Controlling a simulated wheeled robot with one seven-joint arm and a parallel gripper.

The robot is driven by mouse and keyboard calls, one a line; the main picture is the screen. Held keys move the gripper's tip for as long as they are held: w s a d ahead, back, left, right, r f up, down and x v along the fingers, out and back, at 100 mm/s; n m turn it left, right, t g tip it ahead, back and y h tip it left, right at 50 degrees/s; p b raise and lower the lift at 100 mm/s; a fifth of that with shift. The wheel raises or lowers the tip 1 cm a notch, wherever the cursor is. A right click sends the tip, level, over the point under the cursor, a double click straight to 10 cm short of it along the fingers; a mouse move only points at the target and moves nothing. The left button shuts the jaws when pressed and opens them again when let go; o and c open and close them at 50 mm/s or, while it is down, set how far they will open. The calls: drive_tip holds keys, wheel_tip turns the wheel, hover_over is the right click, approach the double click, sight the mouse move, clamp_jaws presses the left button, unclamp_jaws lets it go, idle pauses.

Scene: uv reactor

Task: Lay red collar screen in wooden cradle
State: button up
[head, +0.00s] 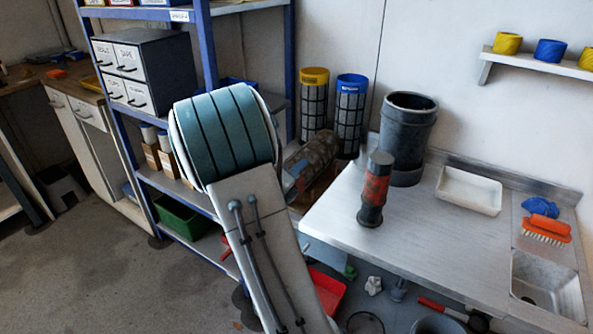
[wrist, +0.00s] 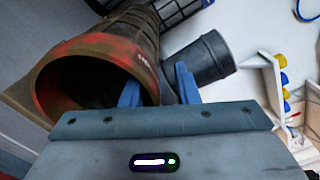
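The red collar screen is a rusty, grimy cylinder with a worn red rim. In the wrist view the screen (wrist: 120,42) lies with its open end facing me, filling the upper left. In the head view the screen (head: 318,153) lies tilted behind my arm, partly hidden. The wooden cradle (head: 322,188) shows as brown wood below it; a tan edge (wrist: 18,98) also shows in the wrist view. Most of the cradle is hidden. My gripper (wrist: 157,85) has its blue fingers apart, one before the screen's opening and one outside its wall. Contact cannot be told.
A yellow-topped screen (head: 314,100) and a blue-topped screen (head: 350,115) stand upright behind. A dark bucket (head: 408,130), a black-and-red cylinder (head: 374,190) and a white tray (head: 468,190) stand on the steel counter (head: 440,245). A blue-framed shelf (head: 203,60) stands left.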

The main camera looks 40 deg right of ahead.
drive_tip(key=shift+a, duration=0.1)
drive_tip(key=v, duration=1.3)
drive_tip(key=shift+s+a+p, duration=0.2)
drive_tip(key=shift+a+p, duration=0.1)
drive_tip(key=shift+p, duration=0.1)
